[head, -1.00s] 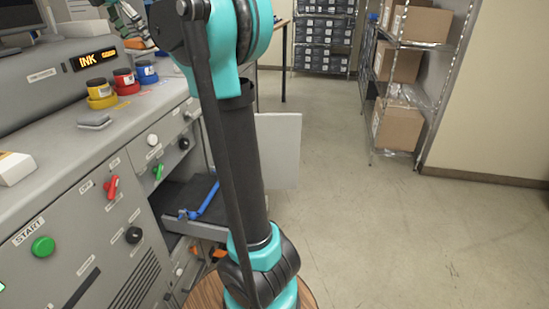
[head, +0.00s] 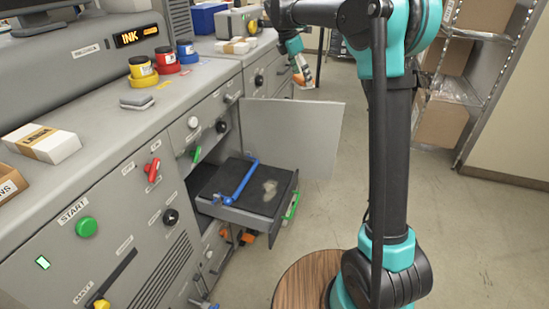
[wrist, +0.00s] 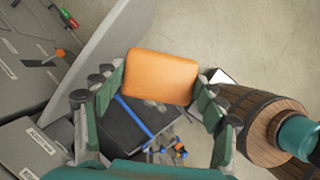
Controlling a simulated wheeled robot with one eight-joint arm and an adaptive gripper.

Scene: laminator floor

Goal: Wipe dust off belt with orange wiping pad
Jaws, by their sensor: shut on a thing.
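My gripper (head: 303,76) is shut on the orange wiping pad and holds it in the air, above and behind the pulled-out tray. In the wrist view the orange wiping pad (wrist: 160,77) sits between the green fingers. Its broad face shows. The black belt (head: 237,178) lies in a low grey tray that sticks out from the machine. A pale dust patch (head: 270,189) shows on its right part. In the wrist view the belt (wrist: 118,128) is below the pad, clearly apart from it and partly hidden by it.
A blue lever (head: 240,182) lies across the tray. An open grey door panel (head: 292,135) stands upright just behind it. A green START button (head: 86,227) and ink jars (head: 142,70) are on the machine at left. Open floor lies to the right, before shelves (head: 480,75).

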